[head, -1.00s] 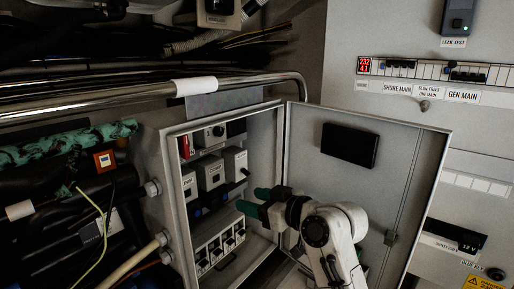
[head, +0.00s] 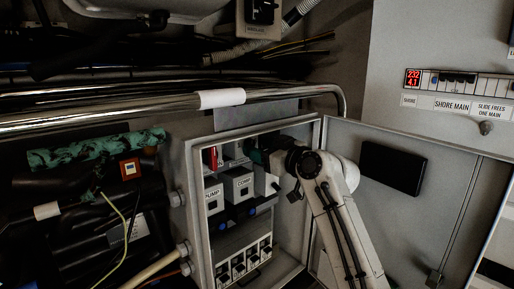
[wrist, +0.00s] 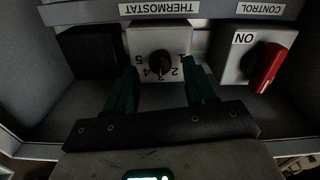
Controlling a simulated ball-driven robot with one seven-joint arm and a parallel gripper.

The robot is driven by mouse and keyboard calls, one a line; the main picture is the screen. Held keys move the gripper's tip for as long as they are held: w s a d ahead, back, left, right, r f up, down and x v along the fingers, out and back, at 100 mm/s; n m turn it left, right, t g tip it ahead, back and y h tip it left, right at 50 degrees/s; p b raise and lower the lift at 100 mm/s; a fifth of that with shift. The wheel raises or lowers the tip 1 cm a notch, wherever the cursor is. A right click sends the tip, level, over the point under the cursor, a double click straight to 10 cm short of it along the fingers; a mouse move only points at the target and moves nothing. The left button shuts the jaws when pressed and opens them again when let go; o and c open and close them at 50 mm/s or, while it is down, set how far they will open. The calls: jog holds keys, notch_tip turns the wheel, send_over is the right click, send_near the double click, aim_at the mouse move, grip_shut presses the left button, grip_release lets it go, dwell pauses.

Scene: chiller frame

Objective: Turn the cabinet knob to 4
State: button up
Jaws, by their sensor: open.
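The thermostat knob (wrist: 160,62) is a small dark round knob on a pale box, with numbers 1 to 5 around it, upside down in the wrist view. Which number it points at is too dark to tell. My gripper (wrist: 161,76) is open, its green fingers reaching toward the box on either side of the knob; contact is not clear. In the head view my gripper (head: 257,153) is inside the upper part of the open cabinet (head: 194,185) and partly hides the thermostat box.
The control box with a red switch handle (wrist: 269,68), marked ON, sits right beside the thermostat in the wrist view; a black box (wrist: 88,52) sits on its other side. Lower boxes (head: 238,186) are below. The open cabinet door (head: 425,190) stands right of my arm.

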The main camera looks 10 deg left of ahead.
jog(key=shift+x, duration=0.85)
jog(key=shift+c, duration=0.4)
grip_shut()
jog(key=shift+a, duration=0.1)
jog(key=m+p, duration=0.3)
jog(key=m, duration=0.1)
jog(key=shift+r+p, duration=0.2)
jog(key=shift+p, duration=0.15)
jog(key=m+p, duration=0.2)
jog(key=m, duration=0.2)
jog(key=shift+f+m+p, duration=0.15)
jog(key=shift+m+p, duration=0.15)
jog(key=shift+p, duration=0.05)
